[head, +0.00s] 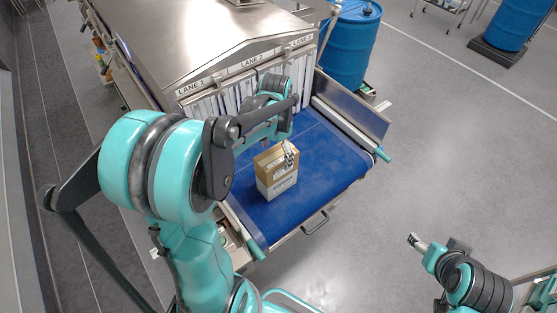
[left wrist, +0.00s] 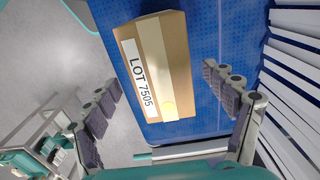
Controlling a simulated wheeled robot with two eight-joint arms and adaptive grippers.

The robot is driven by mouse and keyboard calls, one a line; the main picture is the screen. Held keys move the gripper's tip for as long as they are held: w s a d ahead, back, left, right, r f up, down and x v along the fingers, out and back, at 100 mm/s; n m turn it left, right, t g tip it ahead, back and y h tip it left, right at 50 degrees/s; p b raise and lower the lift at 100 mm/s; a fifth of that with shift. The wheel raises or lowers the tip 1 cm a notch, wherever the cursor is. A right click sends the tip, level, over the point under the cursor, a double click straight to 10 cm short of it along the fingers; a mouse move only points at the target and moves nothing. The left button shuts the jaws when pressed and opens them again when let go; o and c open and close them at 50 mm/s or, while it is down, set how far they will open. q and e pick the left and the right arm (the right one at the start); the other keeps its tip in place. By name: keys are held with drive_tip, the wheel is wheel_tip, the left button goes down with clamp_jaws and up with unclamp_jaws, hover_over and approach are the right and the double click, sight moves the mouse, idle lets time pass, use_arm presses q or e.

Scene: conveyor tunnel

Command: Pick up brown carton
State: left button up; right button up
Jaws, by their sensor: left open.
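The brown carton (head: 265,168) stands on the blue conveyor belt (head: 335,160) in front of the lane openings, with a white label on its near side. In the left wrist view the carton (left wrist: 172,50) shows a "LOT 7505" label. My left gripper (head: 290,153) is at the carton's upper right in the head view. In the left wrist view its open fingers (left wrist: 160,80) are spread to either side of the carton's near end, with gaps on both sides. I cannot tell its exact height above the carton. My right gripper (head: 416,241) is far from the belt at lower right; its jaw state is unclear.
The metal tunnel housing (head: 210,35) with strip curtains under the lane signs stands behind the carton. Raised side rails (head: 352,128) border the belt. A blue drum (head: 350,45) stands behind the right rail. The floor to the right is mostly clear.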

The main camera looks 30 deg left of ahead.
use_arm(q)
drive_tip(key=f, duration=0.5)
drive_tip(key=shift+w+f, duration=0.2)
drive_tip(key=shift+s, duration=0.1)
drive_tip(key=c, duration=1.7)
